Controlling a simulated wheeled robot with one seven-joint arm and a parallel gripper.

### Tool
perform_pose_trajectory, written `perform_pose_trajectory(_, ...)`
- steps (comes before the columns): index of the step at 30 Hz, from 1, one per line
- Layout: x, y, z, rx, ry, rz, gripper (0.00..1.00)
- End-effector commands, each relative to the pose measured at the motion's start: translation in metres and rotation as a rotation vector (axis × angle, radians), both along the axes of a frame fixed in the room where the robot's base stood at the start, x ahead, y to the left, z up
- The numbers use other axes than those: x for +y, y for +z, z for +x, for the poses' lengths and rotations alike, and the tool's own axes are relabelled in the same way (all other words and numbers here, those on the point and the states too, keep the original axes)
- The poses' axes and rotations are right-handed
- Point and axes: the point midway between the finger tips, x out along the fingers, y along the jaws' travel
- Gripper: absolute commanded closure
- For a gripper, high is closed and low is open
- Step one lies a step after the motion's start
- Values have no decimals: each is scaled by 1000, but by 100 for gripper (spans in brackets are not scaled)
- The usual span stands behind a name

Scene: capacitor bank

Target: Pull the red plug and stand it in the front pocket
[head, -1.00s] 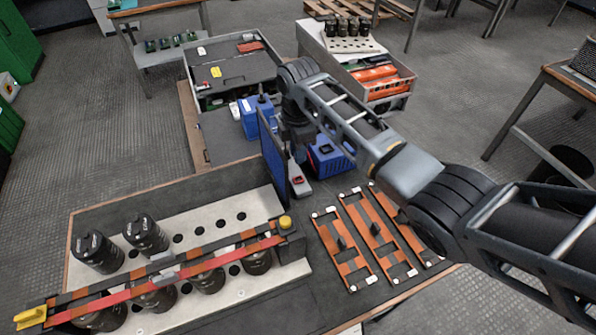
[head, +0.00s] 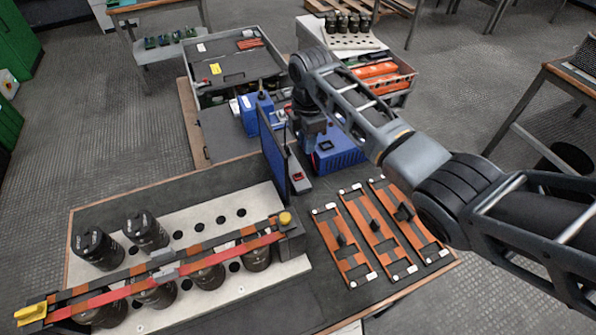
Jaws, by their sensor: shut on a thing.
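My gripper (head: 310,140) hangs below my wrist, beyond the blue upright panel (head: 273,150) and beside a blue box (head: 338,152). It is small and dark here. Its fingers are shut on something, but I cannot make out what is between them. A small red part (head: 298,176) shows on a grey device at the foot of the panel, just below the gripper in the picture. I cannot tell whether this is the red plug. No front pocket can be clearly picked out.
A bank of black capacitors (head: 147,232) with a striped bar and red strip across it stands at the left. Several orange-brown bars (head: 345,245) lie on the right of the bench. Open drawers (head: 385,78) and a grey cabinet top (head: 235,68) are beyond.

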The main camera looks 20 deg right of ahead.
Motion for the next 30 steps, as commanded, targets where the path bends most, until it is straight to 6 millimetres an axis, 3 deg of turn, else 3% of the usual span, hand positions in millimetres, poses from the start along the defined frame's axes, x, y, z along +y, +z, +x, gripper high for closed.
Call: perform_pose_trajectory(30,-54,-1,14,0,-2,0,100)
